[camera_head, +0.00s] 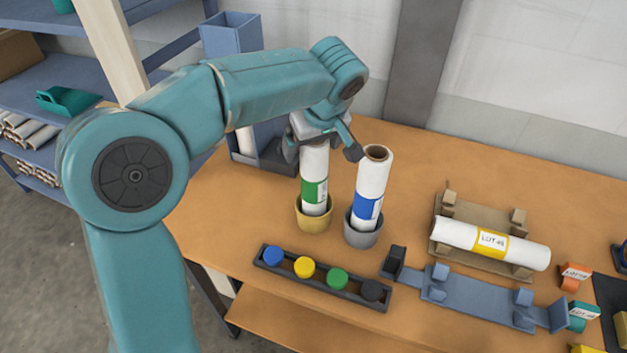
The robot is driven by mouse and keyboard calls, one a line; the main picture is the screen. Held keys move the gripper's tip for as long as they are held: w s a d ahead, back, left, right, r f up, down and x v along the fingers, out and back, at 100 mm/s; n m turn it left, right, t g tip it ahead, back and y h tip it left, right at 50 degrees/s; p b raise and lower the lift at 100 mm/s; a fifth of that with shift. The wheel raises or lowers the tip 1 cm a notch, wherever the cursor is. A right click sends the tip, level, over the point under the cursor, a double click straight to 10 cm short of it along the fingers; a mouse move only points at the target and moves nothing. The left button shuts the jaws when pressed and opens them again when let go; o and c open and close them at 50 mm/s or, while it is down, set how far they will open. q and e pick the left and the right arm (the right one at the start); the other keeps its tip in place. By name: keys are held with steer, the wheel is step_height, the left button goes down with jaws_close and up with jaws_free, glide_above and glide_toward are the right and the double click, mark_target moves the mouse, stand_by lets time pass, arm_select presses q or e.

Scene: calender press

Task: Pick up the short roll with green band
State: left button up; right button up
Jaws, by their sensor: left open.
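The short roll with the green band (314,190) stands upright in a tan cup (314,217) on the orange table. My left gripper (325,150) is open and comes down over the top of this roll, with its fingers on either side of the upper end. The top of the roll is hidden by the gripper, and I cannot tell whether the fingers touch it. My right gripper is not in view.
A blue-banded roll (370,195) stands in a grey cup (362,230) close to the right. A yellow-banded roll (470,238) lies on a wooden cradle (480,212). A rack of coloured caps (320,280) and a blue fixture (470,296) lie in front.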

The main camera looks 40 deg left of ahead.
arm_select(q)
steer(key=shift+w+f, duration=0.2)
steer(key=shift+f, duration=0.4)
steer(key=shift+s+r, duration=0.15)
steer(key=shift+s, duration=0.05)
steer(key=shift+w+a, duration=0.1)
steer(key=shift+w, duration=0.05)
steer(key=c, duration=1.6)
